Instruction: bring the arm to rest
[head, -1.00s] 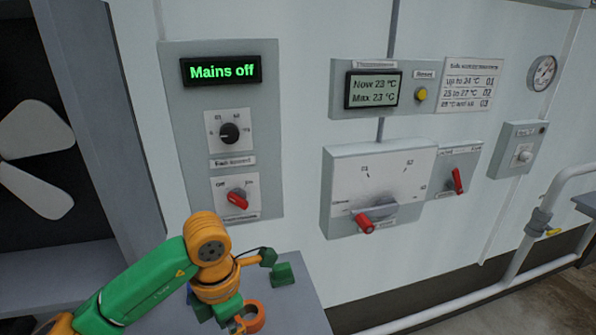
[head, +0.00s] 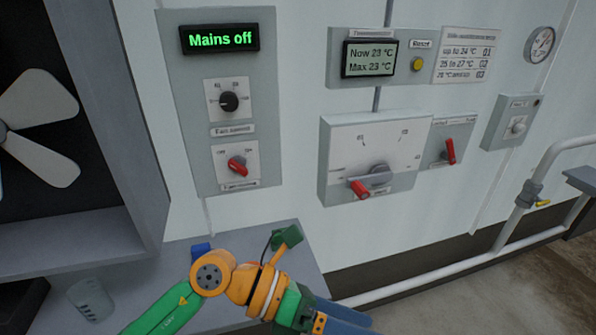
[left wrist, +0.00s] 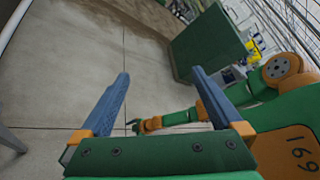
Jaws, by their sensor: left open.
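My left arm comes in from the bottom left in the head view, with its orange wrist in front of the bench. My left gripper (head: 345,318) points to the lower right, and its blue fingers are clear of the panel and the controls. In the left wrist view, the left gripper (left wrist: 160,75) has its two blue fingers wide apart with nothing between them. Bare floor lies behind them.
A wall panel (head: 184,110) shows "Mains off" above a black knob (head: 229,101) and a red switch (head: 238,166). A large dial box (head: 340,140) and a red lever (head: 449,151) are to its right. A clear beaker (head: 92,298) stands on the grey bench (head: 150,275). A white pipe (head: 440,266) runs low.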

